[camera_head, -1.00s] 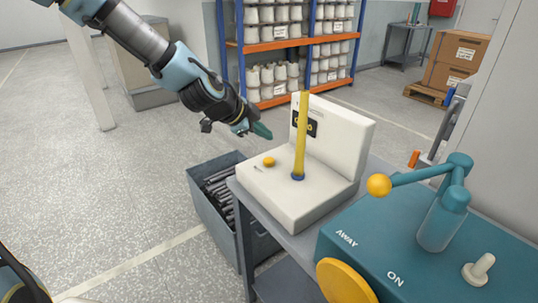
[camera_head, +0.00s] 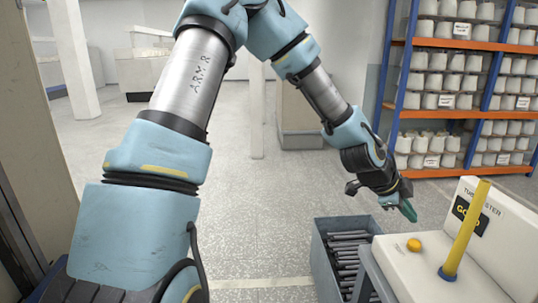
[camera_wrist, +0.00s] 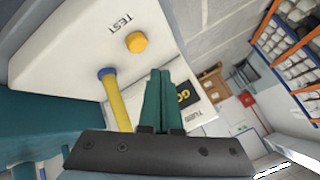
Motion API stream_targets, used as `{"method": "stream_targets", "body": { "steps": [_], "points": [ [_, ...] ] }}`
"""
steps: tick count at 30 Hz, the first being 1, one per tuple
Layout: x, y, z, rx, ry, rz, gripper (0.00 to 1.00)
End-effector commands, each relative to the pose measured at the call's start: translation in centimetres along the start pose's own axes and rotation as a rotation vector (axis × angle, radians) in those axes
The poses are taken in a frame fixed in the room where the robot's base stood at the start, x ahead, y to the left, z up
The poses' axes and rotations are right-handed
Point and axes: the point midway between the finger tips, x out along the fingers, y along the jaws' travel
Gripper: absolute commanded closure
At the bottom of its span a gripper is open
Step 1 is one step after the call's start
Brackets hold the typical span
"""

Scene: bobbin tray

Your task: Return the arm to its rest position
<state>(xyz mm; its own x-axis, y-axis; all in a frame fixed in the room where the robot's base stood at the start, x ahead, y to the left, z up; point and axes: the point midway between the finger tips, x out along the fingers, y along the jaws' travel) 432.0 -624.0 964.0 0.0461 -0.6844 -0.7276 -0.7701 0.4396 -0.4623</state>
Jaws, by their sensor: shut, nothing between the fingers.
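My gripper (camera_head: 407,210) is at the right of the head view, in the air above and to the left of the tube tester (camera_head: 405,262). Its green fingers are together with nothing between them, as the wrist view also shows (camera_wrist: 160,75). My arm reaches across the middle of the head view with bent joints. The white tester carries a yellow tube (camera_head: 467,228) upright on a blue base and a yellow button (camera_head: 414,244). The wrist view shows the tube (camera_wrist: 116,103) and the button (camera_wrist: 137,42) beside the fingers, apart from them.
A grey bin (camera_head: 325,265) with several dark rods stands left of the tester, below my gripper. A shelf rack (camera_head: 399,80) of white bobbins stands behind at right. The pale floor (camera_head: 110,150) at left is open.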

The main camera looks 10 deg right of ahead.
Motion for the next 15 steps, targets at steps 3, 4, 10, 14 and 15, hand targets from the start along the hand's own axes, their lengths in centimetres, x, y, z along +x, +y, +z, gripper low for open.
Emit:
{"method": "stream_targets", "body": {
  "steps": [3,4,10,14,15],
  "points": [
    [-2.8,0.7,5.5,-0.169,-0.123,0.019,1.0],
    [-3.8,0.9,7.2,-0.232,-0.163,0.02,1.0],
    [-13.1,4.2,18.0,-0.746,-0.441,-0.029,1.0],
    [-20.4,7.5,23.1,-1.13,-0.596,-0.128,1.0],
    [-22.5,8.7,24.3,-1.251,-0.635,-0.167,1.0]
  ]
}}
